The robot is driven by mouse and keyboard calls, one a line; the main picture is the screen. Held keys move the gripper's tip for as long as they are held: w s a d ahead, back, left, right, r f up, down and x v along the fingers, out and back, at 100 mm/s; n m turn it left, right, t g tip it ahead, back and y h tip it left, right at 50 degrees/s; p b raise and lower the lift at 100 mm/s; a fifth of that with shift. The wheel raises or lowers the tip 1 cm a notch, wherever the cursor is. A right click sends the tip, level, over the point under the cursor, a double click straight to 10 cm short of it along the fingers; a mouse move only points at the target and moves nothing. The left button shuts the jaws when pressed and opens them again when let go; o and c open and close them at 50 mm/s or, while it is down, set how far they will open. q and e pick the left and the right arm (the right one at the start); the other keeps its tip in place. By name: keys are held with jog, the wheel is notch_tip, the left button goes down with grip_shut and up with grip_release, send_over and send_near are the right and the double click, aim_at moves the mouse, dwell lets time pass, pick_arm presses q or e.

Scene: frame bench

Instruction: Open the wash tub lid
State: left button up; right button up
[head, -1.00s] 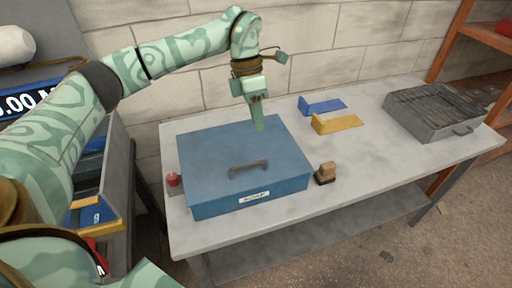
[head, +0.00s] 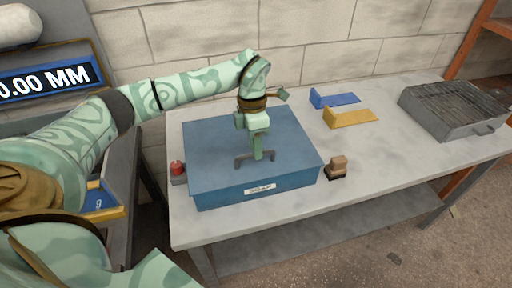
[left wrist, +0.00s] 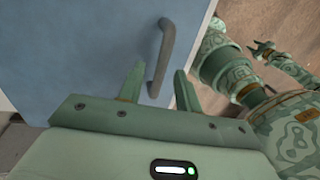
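The wash tub is a blue box with a flat blue lid (head: 220,140) on the bench, and the lid lies shut. A dark bar handle (head: 240,162) stands on the lid near its front edge. My left gripper (head: 257,156) points down at this handle. In the left wrist view the left gripper (left wrist: 158,84) has its two fingers apart, one on each side of the handle (left wrist: 165,52), with gaps visible. My right gripper (left wrist: 262,49) shows small in the left wrist view, its fingers apart and empty; it is not in the head view.
A red button (head: 177,168) is left of the tub and a small wooden-topped block (head: 337,166) right of it. Blue (head: 335,100) and yellow (head: 350,117) brackets lie behind. A grey grill-topped box (head: 455,108) stands at the right. The bench (head: 390,165) between is clear.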

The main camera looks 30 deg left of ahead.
pick_arm(q)
jog(key=shift+d+f, duration=0.1)
jog(key=shift+f, duration=0.2)
grip_shut()
